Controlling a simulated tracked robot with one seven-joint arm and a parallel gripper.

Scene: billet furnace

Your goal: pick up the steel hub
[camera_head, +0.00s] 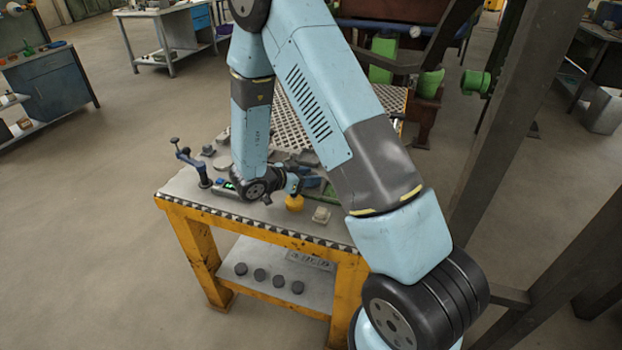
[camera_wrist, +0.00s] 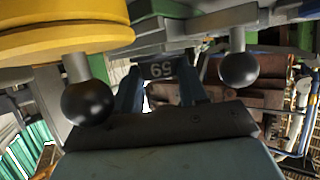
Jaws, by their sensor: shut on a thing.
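My gripper shows in the wrist view (camera_wrist: 160,92), with its two blue-grey fingers on either side of a dark grey piece (camera_wrist: 158,70) marked with what look like the digits 69. It is shut on this piece; I cannot tell whether the piece is the steel hub. In the head view my gripper is low over the workbench, mostly hidden by my arm. A small pale metal piece with a raised round top (camera_head: 321,214) sits near the bench's front edge, right of my gripper and apart from it. It could be the steel hub.
A yellow round thing (camera_head: 294,202) is close beside my gripper and fills the wrist view's upper left (camera_wrist: 60,30). Ball-ended stems (camera_wrist: 238,68) flank the fingers. The yellow-framed workbench (camera_head: 275,237) carries a clamp (camera_head: 195,165) and grey parts. Dark steel posts (camera_head: 515,115) stand right.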

